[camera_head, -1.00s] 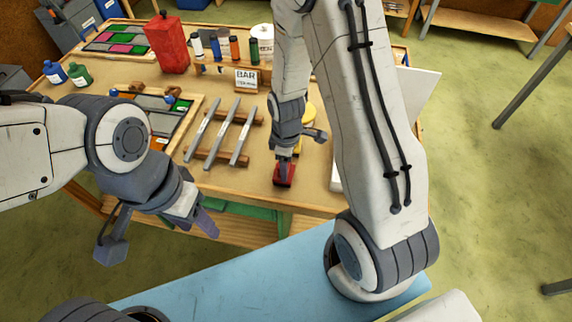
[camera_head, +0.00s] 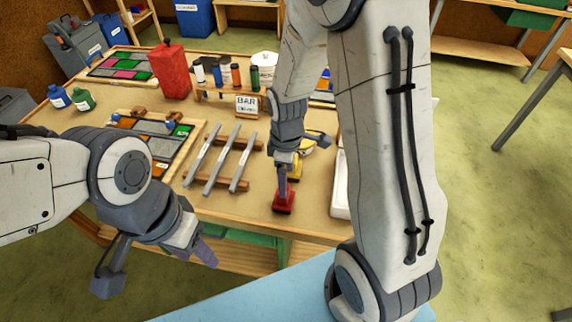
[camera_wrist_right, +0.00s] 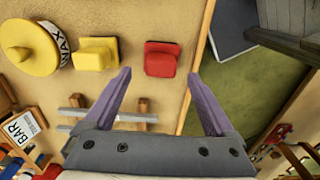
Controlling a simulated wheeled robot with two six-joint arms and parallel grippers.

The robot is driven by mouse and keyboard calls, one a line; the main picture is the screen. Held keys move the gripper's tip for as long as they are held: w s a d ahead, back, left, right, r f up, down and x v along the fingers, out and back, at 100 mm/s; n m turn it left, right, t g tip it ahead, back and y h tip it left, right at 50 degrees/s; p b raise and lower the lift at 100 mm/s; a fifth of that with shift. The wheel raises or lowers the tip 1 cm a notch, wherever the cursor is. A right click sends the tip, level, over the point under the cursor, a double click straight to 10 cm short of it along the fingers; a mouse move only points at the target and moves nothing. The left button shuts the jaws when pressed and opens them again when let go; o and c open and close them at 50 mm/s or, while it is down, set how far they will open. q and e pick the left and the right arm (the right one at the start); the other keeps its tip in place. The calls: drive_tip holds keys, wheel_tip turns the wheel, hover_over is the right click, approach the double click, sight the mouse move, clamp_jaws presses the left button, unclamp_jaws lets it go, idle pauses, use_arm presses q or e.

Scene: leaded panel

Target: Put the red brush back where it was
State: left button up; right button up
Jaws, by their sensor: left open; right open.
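The red brush (camera_head: 284,203) stands on the table near its front edge, in front of a yellow brush (camera_head: 297,168). My right gripper (camera_head: 283,186) is above the red brush, partly hiding it. In the right wrist view, the red brush (camera_wrist_right: 161,59) shows ahead of and between the spread purple fingertips (camera_wrist_right: 160,74), and no finger is seen touching it. The yellow brush (camera_wrist_right: 96,54) is beside it. My right gripper is open and empty. My left gripper (camera_head: 196,255) is open and empty, low in front of the table's front edge.
A yellow wax tin (camera_wrist_right: 30,47) is beside the yellow brush. Grey lead strips (camera_head: 221,160) lie on wooden rests to the left, with a BAR sign (camera_head: 247,105) behind. A white tray (camera_head: 340,190) is to the right. Bare table (camera_head: 245,205) lies left of the red brush.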

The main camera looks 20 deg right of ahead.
drive_tip(key=s+a+r+m, duration=0.1)
drive_tip(key=s+a+r, duration=0.5)
drive_tip(key=a+r, duration=0.25)
drive_tip(key=s+a+r+m, duration=0.1)
drive_tip(key=s+a+r, duration=0.1)
drive_tip(key=s, duration=0.4)
drive_tip(key=s+a+r+m+y, duration=0.1)
drive_tip(key=s+a+r+m, duration=0.1)
drive_tip(key=s, duration=0.4)
drive_tip(key=shift+a, duration=0.3)
drive_tip(key=shift+w+d, duration=0.1)
